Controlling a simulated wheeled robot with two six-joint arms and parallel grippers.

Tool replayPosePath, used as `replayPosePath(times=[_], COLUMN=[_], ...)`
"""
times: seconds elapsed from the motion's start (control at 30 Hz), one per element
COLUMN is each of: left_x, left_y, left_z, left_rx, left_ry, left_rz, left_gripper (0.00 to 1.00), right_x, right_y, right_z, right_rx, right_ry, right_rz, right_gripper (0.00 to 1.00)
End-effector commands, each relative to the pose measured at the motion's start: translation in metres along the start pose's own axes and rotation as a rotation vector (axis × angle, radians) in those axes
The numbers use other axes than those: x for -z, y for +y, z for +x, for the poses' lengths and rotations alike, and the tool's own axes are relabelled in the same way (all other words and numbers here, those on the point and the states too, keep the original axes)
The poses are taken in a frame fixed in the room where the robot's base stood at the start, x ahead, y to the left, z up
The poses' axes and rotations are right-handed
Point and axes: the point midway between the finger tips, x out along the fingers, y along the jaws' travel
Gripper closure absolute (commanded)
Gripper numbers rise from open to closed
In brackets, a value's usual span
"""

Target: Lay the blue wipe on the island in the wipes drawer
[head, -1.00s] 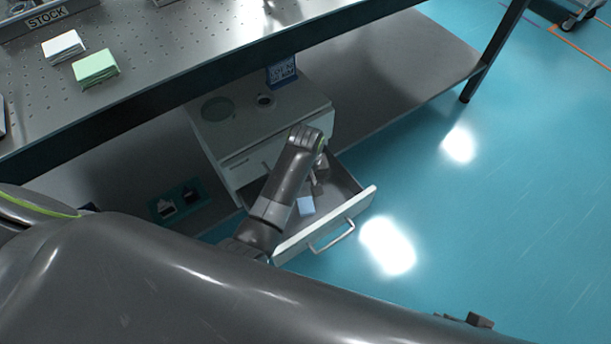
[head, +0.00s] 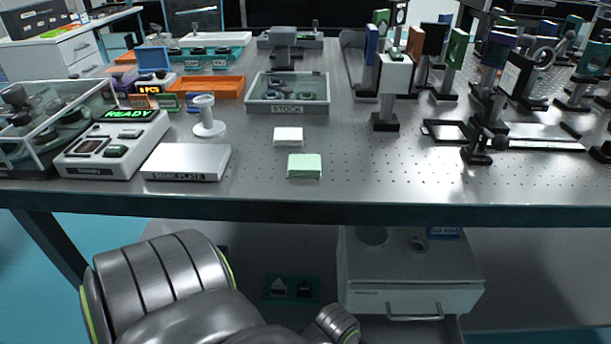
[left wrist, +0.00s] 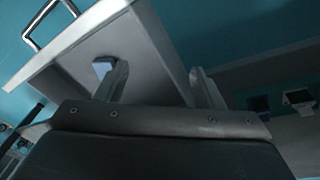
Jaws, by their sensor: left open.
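The blue wipe (left wrist: 103,67) shows as a small light-blue patch inside the open drawer (left wrist: 72,42) in the left wrist view, partly behind one finger. I cannot tell if that finger touches it. My left gripper (left wrist: 160,84) is open over the drawer, its fingers wide apart with nothing between them. In the head view only part of my left arm shows, low in the picture; its gripper and the wipe are out of view. The white drawer cabinet (head: 375,270) stands under the table, with the open drawer (head: 456,330) cut off at the bottom edge. My right gripper is not in view.
On the optical table (head: 230,198) lie a white wipe (head: 288,136) and a green wipe (head: 305,166), in front of the STOCK box (head: 287,95). The table edge overhangs the cabinet. A dark teal tray (head: 292,289) sits left of the cabinet on the lower shelf.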

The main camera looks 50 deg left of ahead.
Motion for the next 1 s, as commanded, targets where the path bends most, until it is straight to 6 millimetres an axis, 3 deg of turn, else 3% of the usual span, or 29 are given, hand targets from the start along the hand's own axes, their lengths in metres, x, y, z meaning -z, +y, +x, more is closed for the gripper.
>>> replayPosePath(times=[0.03, 0.1, 0.3, 0.5, 1.0], left_x=[-0.019, -0.037, -0.070, -0.078, -0.077], left_y=[-0.015, -0.029, -0.047, -0.050, -0.050], left_z=[-0.011, -0.026, -0.064, -0.076, -0.075], left_rx=[-0.005, -0.017, -0.037, -0.044, -0.044], left_ry=[0.019, 0.050, 0.114, 0.133, 0.132], left_rz=[0.029, 0.075, 0.178, 0.212, 0.210], left_gripper=[0.38, 0.38, 0.38, 0.38, 0.38], right_x=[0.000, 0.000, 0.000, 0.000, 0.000], right_y=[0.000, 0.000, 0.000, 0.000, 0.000], right_z=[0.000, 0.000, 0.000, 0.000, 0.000], right_rx=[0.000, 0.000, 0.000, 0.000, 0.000], right_ry=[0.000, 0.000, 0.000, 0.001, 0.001], right_rz=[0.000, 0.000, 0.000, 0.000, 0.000], right_gripper=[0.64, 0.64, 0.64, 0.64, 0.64])
